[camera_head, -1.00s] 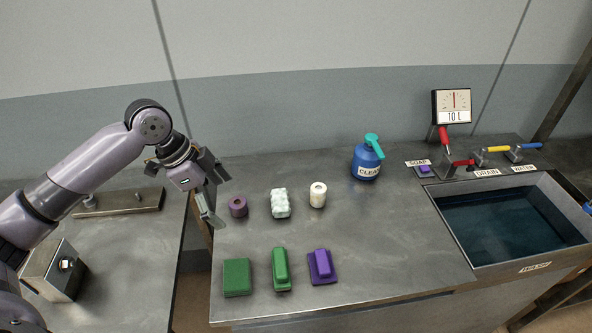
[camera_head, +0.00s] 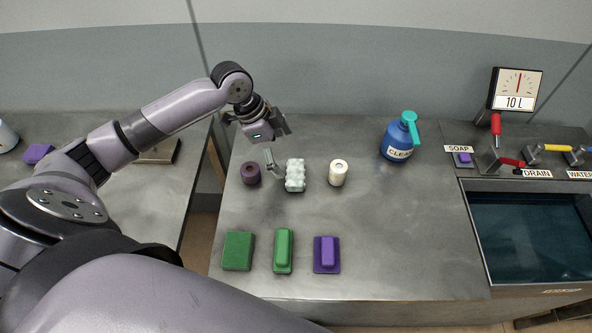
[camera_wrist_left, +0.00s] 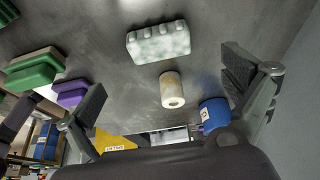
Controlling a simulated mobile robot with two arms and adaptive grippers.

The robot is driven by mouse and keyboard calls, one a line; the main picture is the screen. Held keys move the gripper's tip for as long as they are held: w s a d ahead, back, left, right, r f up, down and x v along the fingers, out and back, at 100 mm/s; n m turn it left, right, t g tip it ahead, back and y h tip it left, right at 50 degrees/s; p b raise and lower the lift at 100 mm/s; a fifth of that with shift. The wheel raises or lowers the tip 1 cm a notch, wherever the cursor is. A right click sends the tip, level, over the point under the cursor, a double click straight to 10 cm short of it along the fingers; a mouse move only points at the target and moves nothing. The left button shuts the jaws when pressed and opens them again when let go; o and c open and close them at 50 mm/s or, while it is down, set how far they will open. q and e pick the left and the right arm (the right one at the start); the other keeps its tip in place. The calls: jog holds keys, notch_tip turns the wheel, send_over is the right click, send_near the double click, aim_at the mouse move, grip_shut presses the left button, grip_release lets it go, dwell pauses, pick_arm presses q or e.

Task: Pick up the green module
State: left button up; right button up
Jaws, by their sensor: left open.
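Two green things are at the front left of the metal counter (camera_head: 370,240): a flat green block (camera_head: 238,251) and a narrower green piece with a raised top (camera_head: 283,250). I cannot tell which is the green module. Both stand apart from each other. Green pieces also show at the left of the left wrist view (camera_wrist_left: 36,70). My left gripper (camera_head: 277,152) is open and empty, near a pale bumpy block (camera_head: 296,174) at the back of the counter. The gripper also shows in the left wrist view (camera_wrist_left: 167,82). My right gripper is not in view.
A purple piece (camera_head: 326,253) stands right of the green ones. A dark purple ring (camera_head: 250,174), a white roll (camera_head: 338,173) and a blue bottle (camera_head: 397,142) stand farther back. A water-filled sink (camera_head: 530,235) is at the right. The counter's middle is clear.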

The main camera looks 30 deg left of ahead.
aim_at(294, 171)
pick_arm(q)
jog(key=x, duration=0.3)
jog(key=p+x, duration=0.2)
jog(key=x, duration=0.2)
jog(key=shift+d+f+p, duration=0.1)
jog(key=shift+f+p, duration=0.25)
jog(key=shift+f, duration=0.25)
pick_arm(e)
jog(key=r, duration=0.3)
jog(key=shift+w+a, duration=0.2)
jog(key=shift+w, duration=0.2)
pick_arm(q)
jog(key=shift+c, duration=0.5)
jog(key=shift+c, duration=1.2)
jog(key=c, duration=1)
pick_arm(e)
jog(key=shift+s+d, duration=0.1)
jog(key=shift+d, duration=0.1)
